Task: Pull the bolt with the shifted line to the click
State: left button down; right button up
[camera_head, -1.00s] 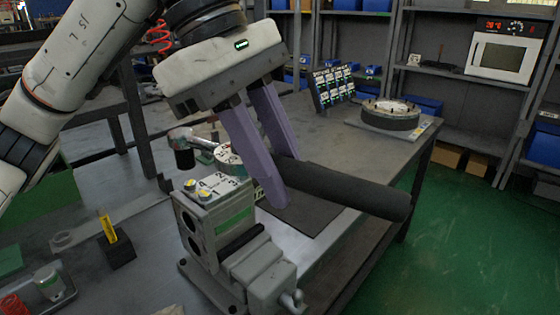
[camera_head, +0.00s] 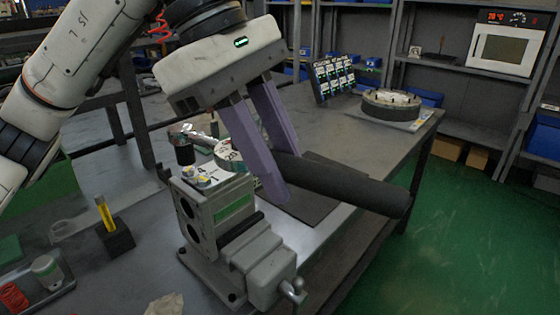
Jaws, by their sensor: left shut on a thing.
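My left gripper (camera_head: 276,172) comes in from above with its two purple fingers on either side of a thick dark cylinder (camera_head: 345,185). The gripper is shut on this cylinder near its left end. The cylinder lies level and extends to the right over the bench. I cannot tell whether it is joined to a bolt; no shifted line shows on it. Just left of the fingers stands a grey valve block (camera_head: 206,222) with two round openings, a green label and yellow-marked parts on top. The fingers hide part of the area behind the block. My right gripper is not in view.
A grey vise-like fixture (camera_head: 258,268) adjoins the block in front. A dark stand with a yellow piece (camera_head: 105,216) is at left. A round dial-like device (camera_head: 390,106) and a rack of labels (camera_head: 333,77) stand farther back. The bench's right side is fairly clear.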

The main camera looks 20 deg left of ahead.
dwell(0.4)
pick_arm(q)
jog(key=shift+f, duration=0.35)
jog(key=shift+f+b, duration=0.2)
jog(key=shift+b, duration=0.2)
jog(key=shift+f+b, duration=0.3)
jog(key=shift+f, duration=0.05)
dwell(0.3)
jog(key=shift+s, duration=0.1)
